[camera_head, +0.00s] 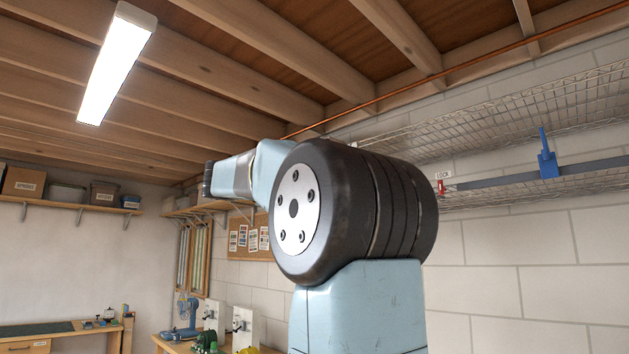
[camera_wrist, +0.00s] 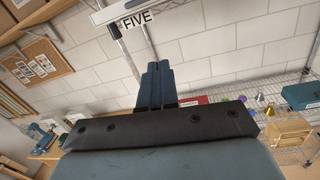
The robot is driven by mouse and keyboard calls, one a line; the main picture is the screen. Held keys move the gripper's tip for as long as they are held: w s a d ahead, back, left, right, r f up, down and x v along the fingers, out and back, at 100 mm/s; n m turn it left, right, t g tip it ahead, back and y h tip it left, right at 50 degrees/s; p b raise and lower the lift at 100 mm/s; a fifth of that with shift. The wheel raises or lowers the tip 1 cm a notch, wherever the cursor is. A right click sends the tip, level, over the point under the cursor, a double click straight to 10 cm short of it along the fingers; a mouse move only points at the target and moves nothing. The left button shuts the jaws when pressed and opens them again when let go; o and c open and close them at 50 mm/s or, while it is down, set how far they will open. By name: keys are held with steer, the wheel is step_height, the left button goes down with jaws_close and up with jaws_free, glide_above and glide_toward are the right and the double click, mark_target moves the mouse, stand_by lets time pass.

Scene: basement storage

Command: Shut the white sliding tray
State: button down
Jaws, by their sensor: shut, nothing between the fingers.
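My gripper (camera_wrist: 158,68) shows in the wrist view with its two dark blue fingers together and nothing between them. It points toward the pale block wall. At the top of the wrist view, a pale bar (camera_wrist: 180,5) runs across the picture, cut off by the edge. A white label reading FIVE (camera_wrist: 138,18) is on or next to it. I cannot tell whether this bar is part of the white sliding tray. No sliding tray can be made out for certain in either view. In the head view my arm fills the middle and the fingertips cannot be made out.
A wire shelf (camera_head: 500,115) runs along the right wall, with a blue bracket (camera_head: 547,158) on a grey bar. A workbench (camera_head: 65,328) stands at lower left. In the wrist view, a wooden crate (camera_wrist: 288,130) and a teal box (camera_wrist: 300,95) sit on wire shelving at right.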

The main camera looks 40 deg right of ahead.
steer(key=w+d+r+h, duration=0.1)
steer(key=d+r, duration=0.2)
steer(key=d, duration=0.4)
steer(key=w+d+r+g, duration=0.1)
steer(key=d+r, duration=0.2)
steer(key=d, duration=0.4)
steer(key=shift+w+r+n+h, duration=0.15)
steer(key=shift+r+n+h, duration=0.2)
steer(key=shift+n+h, duration=0.05)
